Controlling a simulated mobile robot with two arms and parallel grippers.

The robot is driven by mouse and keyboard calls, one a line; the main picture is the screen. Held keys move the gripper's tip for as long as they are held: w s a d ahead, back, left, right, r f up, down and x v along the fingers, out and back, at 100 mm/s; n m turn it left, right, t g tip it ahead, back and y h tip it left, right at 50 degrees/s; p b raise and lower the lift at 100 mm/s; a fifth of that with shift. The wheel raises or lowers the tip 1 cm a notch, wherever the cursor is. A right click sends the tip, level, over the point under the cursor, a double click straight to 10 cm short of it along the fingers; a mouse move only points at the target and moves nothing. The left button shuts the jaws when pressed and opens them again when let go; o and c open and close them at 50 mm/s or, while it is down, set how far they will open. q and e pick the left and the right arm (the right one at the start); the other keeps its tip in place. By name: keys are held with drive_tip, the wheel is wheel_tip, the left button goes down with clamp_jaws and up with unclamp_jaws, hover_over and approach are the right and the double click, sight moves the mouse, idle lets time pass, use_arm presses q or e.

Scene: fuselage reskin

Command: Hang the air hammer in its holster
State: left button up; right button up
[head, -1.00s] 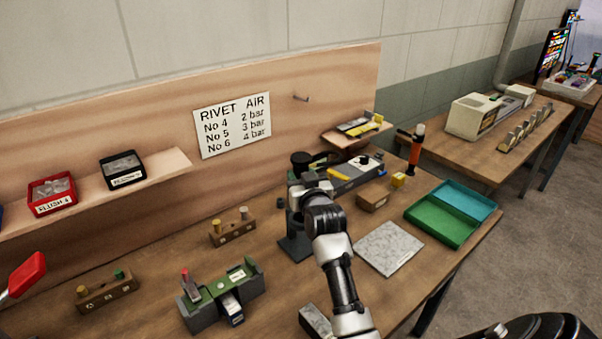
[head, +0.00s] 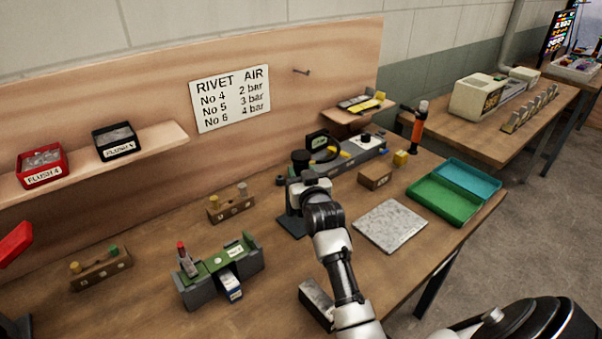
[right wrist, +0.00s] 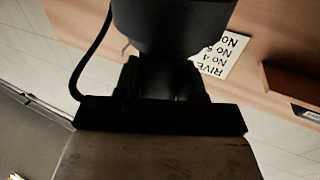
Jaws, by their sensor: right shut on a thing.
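My right gripper (head: 303,183) is shut on a dark tool, which I take for the air hammer (head: 300,158). Its round black end shows above the fingers in the head view. In the right wrist view it is a thick dark cylinder (right wrist: 172,25) just ahead of the jaws, with a black cable or hose curving at its left. A dark stand (head: 290,228) on the bench, apparently the holster, is directly below and behind the gripper. The gripper hides most of the stand and the tool's lower part. I cannot tell whether they touch. My left gripper is out of view.
A grey instrument box (head: 345,160) stands close behind and right of the gripper. Nearby are a small brown box (head: 375,177), a speckled plate (head: 391,226), a green tray (head: 443,200), a green-topped fixture (head: 218,274) and a wooden block (head: 231,204). The plywood backboard (head: 340,60) rises behind.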

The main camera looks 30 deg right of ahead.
drive_tip(key=shift+r, duration=0.2)
drive_tip(key=o, duration=1.2)
drive_tip(key=shift+c, duration=0.2)
drive_tip(key=shift+f, duration=0.25)
drive_tip(key=b+v, duration=0.2)
drive_tip(key=v, duration=0.9)
drive_tip(key=shift+r, duration=0.2)
